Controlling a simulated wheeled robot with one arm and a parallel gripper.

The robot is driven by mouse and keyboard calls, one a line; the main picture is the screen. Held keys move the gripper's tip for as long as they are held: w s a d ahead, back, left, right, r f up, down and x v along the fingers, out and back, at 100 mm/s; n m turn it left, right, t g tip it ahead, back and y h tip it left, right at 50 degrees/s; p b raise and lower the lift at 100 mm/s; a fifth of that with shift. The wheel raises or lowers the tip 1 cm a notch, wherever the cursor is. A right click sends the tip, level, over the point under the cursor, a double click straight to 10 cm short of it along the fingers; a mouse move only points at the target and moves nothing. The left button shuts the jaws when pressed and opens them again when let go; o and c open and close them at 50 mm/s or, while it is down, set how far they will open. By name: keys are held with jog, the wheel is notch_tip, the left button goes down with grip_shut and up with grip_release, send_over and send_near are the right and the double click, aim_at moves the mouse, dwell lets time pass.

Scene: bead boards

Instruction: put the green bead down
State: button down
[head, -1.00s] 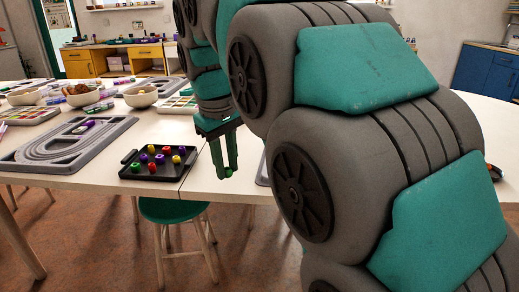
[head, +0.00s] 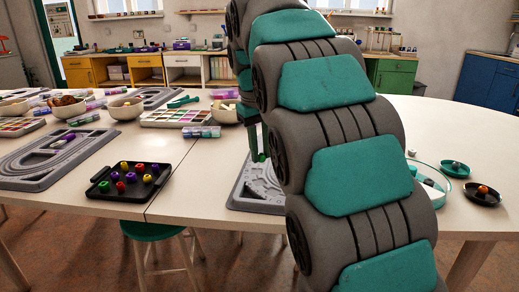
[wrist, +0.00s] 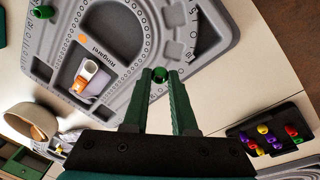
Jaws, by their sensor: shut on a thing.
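My gripper (wrist: 160,85) is shut on a small green bead (wrist: 160,74), held between the fingertips in the wrist view. In the head view the bead (head: 260,157) shows at the finger ends, just left of my arm. It appears above the grey bead board (head: 238,203), which my arm largely covers there. In the wrist view the grey bead board (wrist: 204,50) fills the upper middle, with curved grooves and recesses. I cannot tell how high the bead is above the board.
A black tray (head: 103,187) of coloured beads stands left, also in the wrist view (wrist: 236,130). An orange-and-white item (wrist: 85,78) lies in a board recess. A bowl (wrist: 33,120) stands beside the board.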

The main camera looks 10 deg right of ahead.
jog(key=w, duration=0.5)
jog(key=w+d+p, duration=0.1)
jog(key=w, duration=0.2)
jog(key=shift+d+f, duration=0.1)
jog(key=shift+f, duration=2.05)
jog(key=shift+s+f, duration=0.1)
jog(key=shift+f, duration=0.35)
jog(key=c, duration=1.1)
grip_release()
jog(key=o, duration=0.4)
jog(key=shift+f, duration=0.15)
